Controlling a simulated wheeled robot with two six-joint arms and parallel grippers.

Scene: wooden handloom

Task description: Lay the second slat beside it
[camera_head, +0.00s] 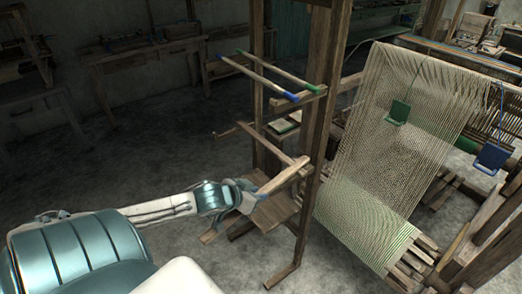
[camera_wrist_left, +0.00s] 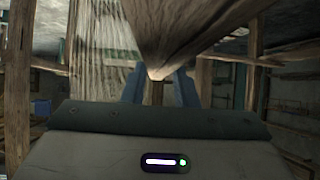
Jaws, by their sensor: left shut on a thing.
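My left gripper (camera_head: 255,192) reaches in from the left to the lower part of a wooden rack (camera_head: 309,130). It is shut on a pale wooden slat (camera_head: 286,176), which slants up to the right from the fingers. In the left wrist view the blue fingers of the left gripper (camera_wrist_left: 158,92) close around wood, and the slat (camera_wrist_left: 170,35) runs large and blurred toward the camera. Which slat is the first one, I cannot tell. My right gripper is not in view.
Two rods, one blue-tipped (camera_head: 270,86) and one green-tipped (camera_head: 276,70), lie across the rack's upper arm. A thin wooden bar (camera_head: 262,143) crosses just above the held slat. The loom's pale warp (camera_head: 385,140) stands right of the rack. Open floor (camera_head: 150,140) lies left.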

